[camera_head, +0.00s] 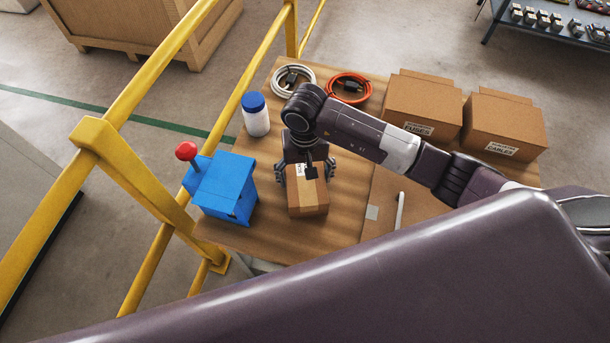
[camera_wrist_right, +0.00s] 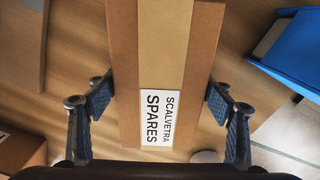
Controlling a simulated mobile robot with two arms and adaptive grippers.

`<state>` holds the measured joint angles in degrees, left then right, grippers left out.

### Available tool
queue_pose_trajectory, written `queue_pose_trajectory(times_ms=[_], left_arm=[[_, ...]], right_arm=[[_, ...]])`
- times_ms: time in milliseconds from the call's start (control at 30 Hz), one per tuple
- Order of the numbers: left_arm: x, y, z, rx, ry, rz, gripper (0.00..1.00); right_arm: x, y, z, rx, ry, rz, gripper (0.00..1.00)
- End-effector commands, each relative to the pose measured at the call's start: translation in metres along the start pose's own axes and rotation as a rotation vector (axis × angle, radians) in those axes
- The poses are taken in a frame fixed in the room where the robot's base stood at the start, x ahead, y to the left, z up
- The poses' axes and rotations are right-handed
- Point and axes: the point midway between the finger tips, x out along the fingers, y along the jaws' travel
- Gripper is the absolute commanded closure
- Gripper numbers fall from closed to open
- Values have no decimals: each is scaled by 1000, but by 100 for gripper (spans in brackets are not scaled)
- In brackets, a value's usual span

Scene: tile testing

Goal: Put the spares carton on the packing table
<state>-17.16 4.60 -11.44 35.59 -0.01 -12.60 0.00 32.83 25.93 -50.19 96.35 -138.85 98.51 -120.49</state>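The spares carton (camera_head: 308,199) is a small brown box with a paler tape strip. Its white SPARES label (camera_wrist_right: 160,118) reads clearly in the right wrist view. My right gripper (camera_head: 306,172) comes down over it from above, with a finger against each long side. The carton (camera_wrist_right: 122,60) fills the space between the finger pads. Both are over the wooden packing table (camera_head: 345,215); whether the carton's underside touches the tabletop cannot be told. My left gripper is not in view.
A blue box with a red knob (camera_head: 226,188) and a white bottle (camera_head: 256,118) stand left of the carton. White (camera_head: 292,80) and orange (camera_head: 350,88) cable coils lie behind. Two larger cartons (camera_head: 422,100) (camera_head: 503,120) stand at right. Yellow railing (camera_head: 150,185) runs along the left.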

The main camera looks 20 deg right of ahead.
Motion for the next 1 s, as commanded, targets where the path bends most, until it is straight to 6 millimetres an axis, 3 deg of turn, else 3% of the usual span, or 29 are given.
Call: queue_pose_trajectory(times_ms=[100,500,1000], left_arm=[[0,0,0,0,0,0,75],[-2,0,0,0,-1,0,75],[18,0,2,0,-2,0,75]], right_arm=[[0,0,0,0,0,0,12],[-7,0,-1,-1,2,-1,12],[-103,0,-1,-1,3,0,12]])
